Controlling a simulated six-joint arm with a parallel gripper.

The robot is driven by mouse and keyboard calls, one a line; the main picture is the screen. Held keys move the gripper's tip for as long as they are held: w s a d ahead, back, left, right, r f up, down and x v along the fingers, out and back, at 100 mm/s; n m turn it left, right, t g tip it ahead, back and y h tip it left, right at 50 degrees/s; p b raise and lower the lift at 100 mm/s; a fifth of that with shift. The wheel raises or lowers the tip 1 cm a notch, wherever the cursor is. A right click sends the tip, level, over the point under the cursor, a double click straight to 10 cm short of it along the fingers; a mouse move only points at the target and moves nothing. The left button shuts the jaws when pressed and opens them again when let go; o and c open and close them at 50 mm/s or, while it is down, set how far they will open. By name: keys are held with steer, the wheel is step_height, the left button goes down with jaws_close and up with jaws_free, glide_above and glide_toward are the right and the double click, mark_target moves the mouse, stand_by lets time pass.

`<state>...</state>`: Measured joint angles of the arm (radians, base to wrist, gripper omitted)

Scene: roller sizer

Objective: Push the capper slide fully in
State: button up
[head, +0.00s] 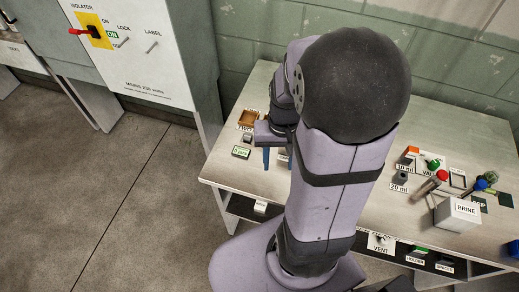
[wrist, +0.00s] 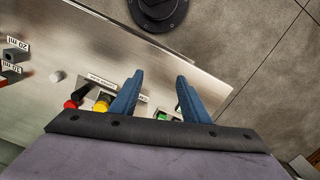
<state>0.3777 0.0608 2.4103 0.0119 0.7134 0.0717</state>
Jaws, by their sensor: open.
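My gripper (head: 278,166) hangs over the left part of the bench in the head view, partly hidden by my own arm. In the wrist view the two blue fingers of my gripper (wrist: 160,78) stand apart with nothing between their tips. Small fittings with a red knob (wrist: 70,104), a yellow knob (wrist: 102,103) and a green part (wrist: 162,115) lie near the fingers in the wrist view.
The metal bench (head: 225,170) carries a brown tray (head: 248,119) and a small green display (head: 241,152) at left. A white BRINE box (head: 457,213) and several fittings stand at right. An isolator cabinet (head: 140,55) stands left of the bench.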

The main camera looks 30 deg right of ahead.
steer(key=w+a+r+n+p, duration=0.1)
steer(key=w+a+r+n, duration=0.1)
steer(key=a+r, duration=0.1)
steer(key=shift+w+a+r+t, duration=0.2)
steer(key=shift+w+a+t, duration=0.15)
steer(key=shift+a, duration=0.4)
